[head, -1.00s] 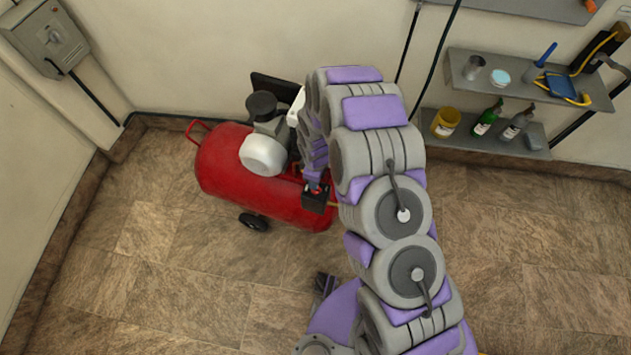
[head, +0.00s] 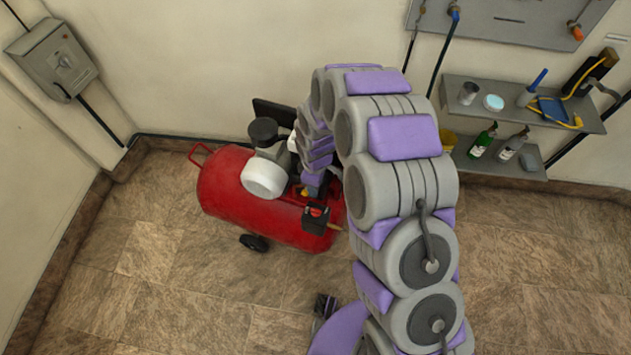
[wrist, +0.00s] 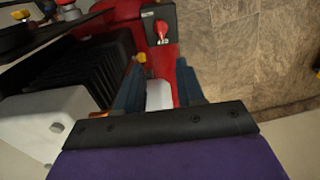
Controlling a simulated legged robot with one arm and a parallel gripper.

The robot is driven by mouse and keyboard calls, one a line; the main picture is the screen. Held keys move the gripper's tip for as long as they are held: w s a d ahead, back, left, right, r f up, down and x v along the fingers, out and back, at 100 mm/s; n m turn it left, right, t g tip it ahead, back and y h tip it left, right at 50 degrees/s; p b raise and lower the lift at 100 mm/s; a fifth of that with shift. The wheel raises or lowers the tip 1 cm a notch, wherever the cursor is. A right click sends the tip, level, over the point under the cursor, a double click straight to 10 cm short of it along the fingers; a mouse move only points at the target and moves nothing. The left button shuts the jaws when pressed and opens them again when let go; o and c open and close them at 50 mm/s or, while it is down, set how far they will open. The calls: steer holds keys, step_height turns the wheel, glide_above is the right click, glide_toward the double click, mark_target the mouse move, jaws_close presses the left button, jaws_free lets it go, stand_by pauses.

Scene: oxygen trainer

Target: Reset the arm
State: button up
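My arm, grey and purple, arches over a red air compressor (head: 245,208) in the head view. My gripper (wrist: 160,72) shows in the wrist view with its two dark fingers apart and nothing between them. In the head view its tips are mostly hidden by the arm, just above the compressor's right end. A black switch box (head: 316,218) with a red knob (wrist: 162,30) sits on the compressor, beyond the fingertips in the wrist view. A small yellow part (wrist: 141,57) shows close to the left finger.
A grey electrical box (head: 52,60) hangs on the left wall. At the right, wall shelves (head: 570,115) hold bottles, a cup and tools. A grey panel (head: 515,22) is above them. The tiled floor (head: 190,290) in front of the compressor is clear.

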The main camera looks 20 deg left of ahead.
steer(key=s+d+r+m, duration=0.4)
steer(key=d+r, duration=0.5)
steer(key=r, duration=0.2)
steer(key=s+d+r+m, duration=0.4)
steer(key=d+r, duration=0.4)
steer(key=r, duration=0.3)
steer(key=s+d+r+m, duration=0.2)
steer(key=s+d+m, duration=0.1)
steer(key=s, duration=0.3)
steer(key=s+d+r+m+g, duration=0.1)
steer(key=s+d+r+m, duration=0.2)
steer(key=s, duration=0.4)
steer(key=s+d+r+m, duration=0.3)
steer(key=s+d, duration=0.1)
steer(key=s, duration=0.2)
steer(key=shift+s+d+r+g, duration=0.2)
steer(key=shift+d+g, duration=0.05)
steer(key=shift+g, duration=0.15)
